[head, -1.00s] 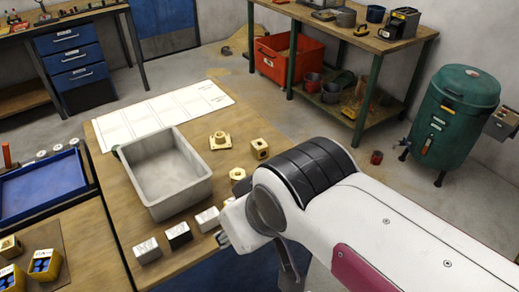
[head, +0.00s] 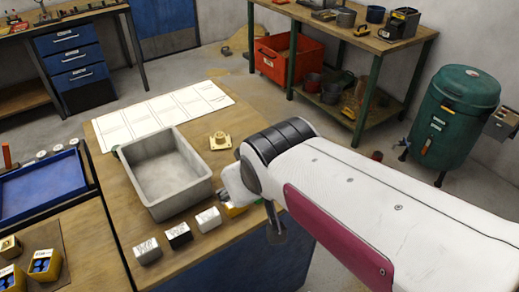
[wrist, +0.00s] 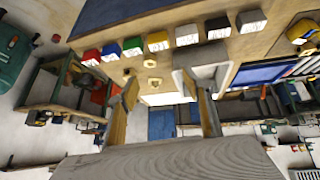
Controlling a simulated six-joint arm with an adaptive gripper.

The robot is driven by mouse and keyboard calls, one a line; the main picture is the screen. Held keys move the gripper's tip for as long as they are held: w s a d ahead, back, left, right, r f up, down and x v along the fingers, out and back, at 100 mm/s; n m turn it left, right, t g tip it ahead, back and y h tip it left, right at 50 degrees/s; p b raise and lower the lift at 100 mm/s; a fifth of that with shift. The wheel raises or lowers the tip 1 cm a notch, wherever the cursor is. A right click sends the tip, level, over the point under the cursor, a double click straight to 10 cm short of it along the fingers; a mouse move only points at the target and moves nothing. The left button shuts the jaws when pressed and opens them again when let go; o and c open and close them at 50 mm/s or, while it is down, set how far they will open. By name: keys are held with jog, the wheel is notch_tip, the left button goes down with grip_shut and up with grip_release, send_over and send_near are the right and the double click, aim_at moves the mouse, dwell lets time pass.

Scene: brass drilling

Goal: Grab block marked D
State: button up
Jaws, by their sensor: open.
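A row of small blocks stands along the bench edge.
A grey bin (head: 157,205) stands on the wooden bench beside the blocks. A blue tray (head: 45,188) is at the left. A green tank (head: 452,125) stands at the far right.

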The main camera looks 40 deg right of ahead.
jog(key=w+d+f+t+h, duration=0.1)
jog(key=w+d+f, duration=0.1)
jog(key=w+d, duration=0.4)
jog(key=w+d+f+t+h, duration=0.1)
jog(key=w+d+f, duration=0.2)
jog(key=w+d, duration=0.4)
jog(key=w+d+f+t, duration=0.1)
jog(key=d+f, duration=0.1)
jog(key=f, duration=0.1)
jog(key=w+d+f+t+y, duration=0.1)
jog(key=w+d+f, duration=0.1)
jog(key=f, duration=0.1)
jog(key=w+d+f+t, duration=0.1)
jog(key=d+f, duration=0.2)
jog(key=shift+w+t+y, duration=0.15)
jog(key=shift+t+y, duration=0.15)
jog(key=shift+d+f+t+y, duration=0.3)
jog(key=shift+d+f+t, duration=0.15)
jog(key=shift+f, duration=0.3)
jog(key=shift+x, duration=1.15)
jog(key=shift+w, duration=0.1)
jog(key=shift+a+x, duration=0.2)
jog(key=shift+x, duration=1.05)
jog(key=shift+a+x, duration=0.15)
jog(key=shift+x, duration=1.15)
